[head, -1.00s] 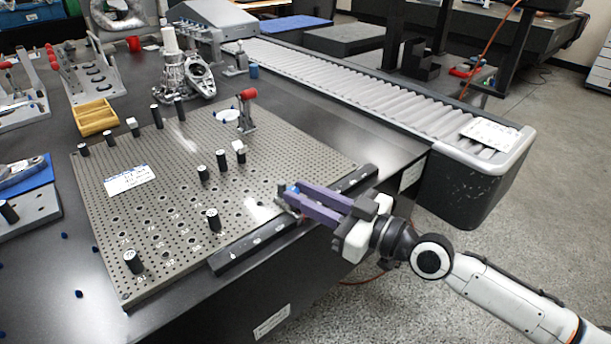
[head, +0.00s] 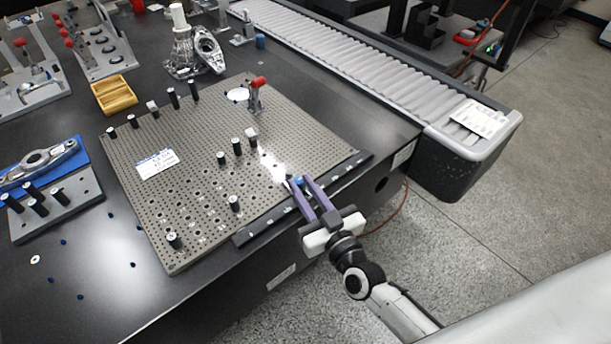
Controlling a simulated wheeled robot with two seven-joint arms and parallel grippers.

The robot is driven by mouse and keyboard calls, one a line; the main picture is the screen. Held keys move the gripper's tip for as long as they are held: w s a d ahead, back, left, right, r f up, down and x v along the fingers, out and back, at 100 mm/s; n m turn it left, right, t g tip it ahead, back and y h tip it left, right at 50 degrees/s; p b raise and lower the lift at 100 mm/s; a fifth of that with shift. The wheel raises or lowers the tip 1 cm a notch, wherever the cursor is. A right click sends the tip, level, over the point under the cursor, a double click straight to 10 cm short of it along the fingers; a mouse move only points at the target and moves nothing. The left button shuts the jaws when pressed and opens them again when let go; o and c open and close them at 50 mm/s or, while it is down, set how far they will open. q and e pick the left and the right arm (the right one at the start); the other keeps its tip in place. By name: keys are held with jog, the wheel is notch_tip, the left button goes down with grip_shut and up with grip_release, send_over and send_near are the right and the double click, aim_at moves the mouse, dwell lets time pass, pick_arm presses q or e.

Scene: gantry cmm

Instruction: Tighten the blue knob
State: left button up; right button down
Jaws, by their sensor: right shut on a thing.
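The blue knob (head: 298,181) sits at the right front edge of the perforated grey fixture plate (head: 190,215), by the black rail. Only a small part of it shows. My right gripper (head: 299,183) reaches in from the lower right, its two purple fingers on either side of the knob and shut on it. The fingers hide the knob's sides and whatever is under it. My left gripper is out of view.
Several black posts and a red-handled clamp (head: 256,92) stand on the plate. A black rail (head: 330,183) runs along its front edge. A post block (head: 58,207) and small blue pieces lie at the left.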

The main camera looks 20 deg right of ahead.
jog(key=shift+a+r+m+h+p, duration=0.15)
jog(key=shift+m+h+p, duration=0.25)
jog(key=shift+h, duration=0.6)
jog(key=c, duration=1.6)
grip_release()
jog(key=shift+o, duration=0.2)
